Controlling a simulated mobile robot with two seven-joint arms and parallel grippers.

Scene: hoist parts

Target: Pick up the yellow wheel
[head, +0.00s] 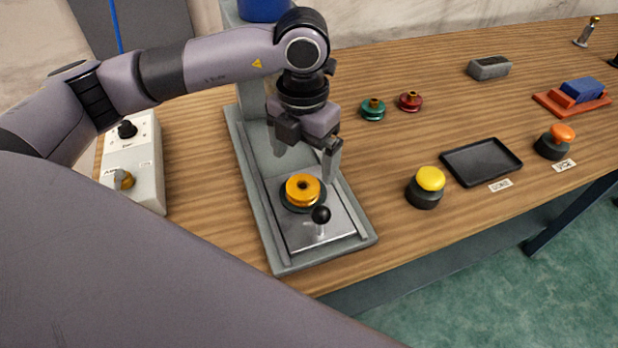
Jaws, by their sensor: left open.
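The yellow wheel (303,189), orange-yellow with a dark centre hole, sits on a dark round seat on the plate of the grey hoist stand (255,195). My left gripper (305,164) points down just above and behind the wheel. Its two fingers are apart with nothing between them. A black-knobbed lever (320,215) stands on the plate just in front of the wheel. My right gripper is not in the view.
Green (373,109) and red (411,101) wheels lie right of the stand. A yellow button (426,186), black tray (481,162) and orange button (556,141) stand along the table's front. A control box (146,170) is at left.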

